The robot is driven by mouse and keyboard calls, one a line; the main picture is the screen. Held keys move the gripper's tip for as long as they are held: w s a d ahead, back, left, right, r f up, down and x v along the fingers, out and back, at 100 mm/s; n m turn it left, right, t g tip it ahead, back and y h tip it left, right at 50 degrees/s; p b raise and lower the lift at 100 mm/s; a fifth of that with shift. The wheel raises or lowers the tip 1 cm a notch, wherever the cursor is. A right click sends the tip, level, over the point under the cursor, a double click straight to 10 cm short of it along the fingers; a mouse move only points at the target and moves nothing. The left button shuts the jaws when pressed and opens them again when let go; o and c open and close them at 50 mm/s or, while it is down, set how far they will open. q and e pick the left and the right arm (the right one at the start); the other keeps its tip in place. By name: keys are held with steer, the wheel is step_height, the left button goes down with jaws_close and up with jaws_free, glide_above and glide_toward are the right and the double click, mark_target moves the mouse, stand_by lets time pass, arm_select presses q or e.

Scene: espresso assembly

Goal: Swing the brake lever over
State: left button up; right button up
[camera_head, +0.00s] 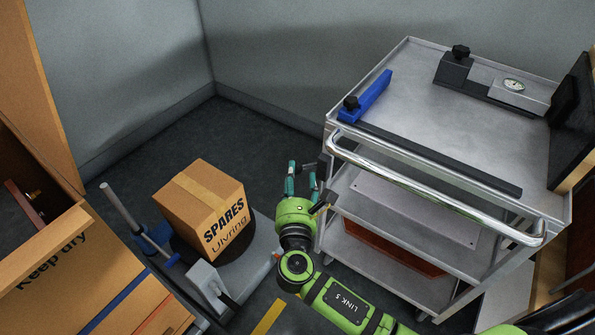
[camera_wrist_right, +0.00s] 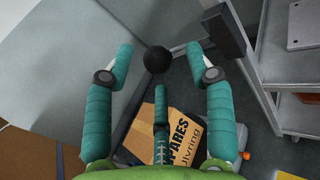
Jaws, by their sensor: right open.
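In the right wrist view, a black ball knob (camera_wrist_right: 157,60), apparently the brake lever's end, lies between the fingertips of my right gripper (camera_wrist_right: 160,72). The teal fingers are spread, with a gap visible on both sides of the knob. A dark grey bracket (camera_wrist_right: 232,38) stands just right of the right finger; how it joins the knob is partly hidden by that finger. In the head view, my right gripper (camera_head: 303,172) is at the cart's left front corner, beside a small dark part (camera_head: 325,166) on the cart. My left gripper is not in view.
The grey metal cart (camera_head: 470,140) with a chrome handle (camera_head: 430,190) stands at right. A cardboard SPARES box (camera_head: 205,205) sits left of my right gripper. A blue bar (camera_head: 368,97) and a gauge fixture (camera_head: 500,88) are on the cart top. Floor behind the box is clear.

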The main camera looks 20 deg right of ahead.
mark_target(298, 170)
steer(key=shift+x, duration=1.65)
jaws_close()
steer(key=shift+f, duration=0.1)
